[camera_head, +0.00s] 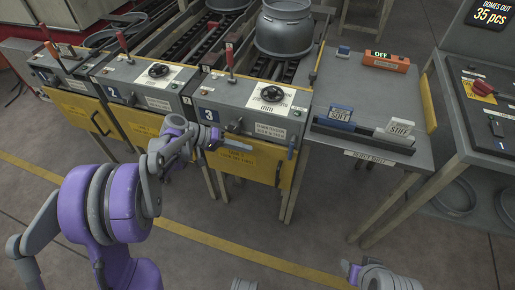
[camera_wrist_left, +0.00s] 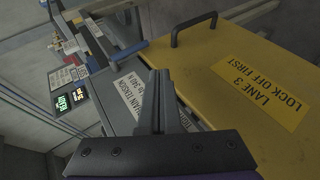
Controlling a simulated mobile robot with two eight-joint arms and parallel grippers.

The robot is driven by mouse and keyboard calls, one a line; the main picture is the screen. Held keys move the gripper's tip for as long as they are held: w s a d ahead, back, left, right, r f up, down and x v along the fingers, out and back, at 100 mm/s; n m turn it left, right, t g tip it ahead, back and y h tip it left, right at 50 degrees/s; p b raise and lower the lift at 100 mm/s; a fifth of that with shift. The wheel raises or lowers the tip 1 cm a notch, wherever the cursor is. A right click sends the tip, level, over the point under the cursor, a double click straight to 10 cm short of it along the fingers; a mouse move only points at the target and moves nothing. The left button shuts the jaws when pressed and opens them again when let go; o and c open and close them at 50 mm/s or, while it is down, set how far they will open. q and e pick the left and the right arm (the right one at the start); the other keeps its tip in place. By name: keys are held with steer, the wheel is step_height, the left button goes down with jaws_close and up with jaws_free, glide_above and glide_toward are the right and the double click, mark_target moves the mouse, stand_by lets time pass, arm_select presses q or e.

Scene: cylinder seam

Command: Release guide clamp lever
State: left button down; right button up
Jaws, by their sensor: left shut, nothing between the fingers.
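The lane 3 control box (camera_head: 250,105) has a red-handled lever (camera_head: 229,60) upright on top and a dark knob (camera_head: 272,94) on a white plate. A short blue handle (camera_head: 291,146) sticks out near its right front; the left wrist view also shows a blue handle (camera_wrist_left: 131,48). I cannot tell which of these is the guide clamp lever. My left gripper (camera_head: 213,142) is shut and empty in front of the box's lower front, beside the yellow panel (camera_head: 245,160). In the left wrist view its fingers (camera_wrist_left: 157,98) lie together over a tension label. Part of my right arm (camera_head: 375,276) shows at the bottom.
Lane 2 (camera_head: 145,82) and another box (camera_head: 58,62) stand to the left, with red levers. A yellow panel (camera_wrist_left: 240,75) has a protruding black handle (camera_wrist_left: 193,28). The grey table (camera_head: 340,140) at right holds SOFT and STIFF blocks. The floor in front is clear.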

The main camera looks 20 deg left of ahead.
arm_select(q)
steer(key=shift+s+a+r, duration=0.15)
steer(key=shift+s+a, duration=0.05)
steer(key=shift+a, duration=0.3)
steer(key=shift+s+a+r, duration=0.15)
steer(key=shift+s+a, duration=0.05)
steer(key=shift+a, duration=0.25)
arm_select(e)
steer(key=shift+r, duration=0.15)
arm_select(q)
steer(key=s+d+f+m+y, duration=0.15)
steer(key=s+y, duration=0.35)
steer(key=s, duration=0.8)
steer(key=s+d+r+m+y, duration=0.15)
steer(key=s+y, duration=0.45)
steer(key=s, duration=0.7)
step_height(320, 180, up, 14)
steer(key=w+p, duration=0.2)
steer(key=p, duration=1.2)
steer(key=shift+w+d+n+t, duration=0.15)
steer(key=shift+d+n+t, duration=0.25)
steer(key=shift+d, duration=0.05)
arm_select(e)
step_height(320, 180, up, 16)
steer(key=w, duration=0.2)
steer(key=shift+f+t, duration=0.2)
steer(key=shift+t, duration=0.1)
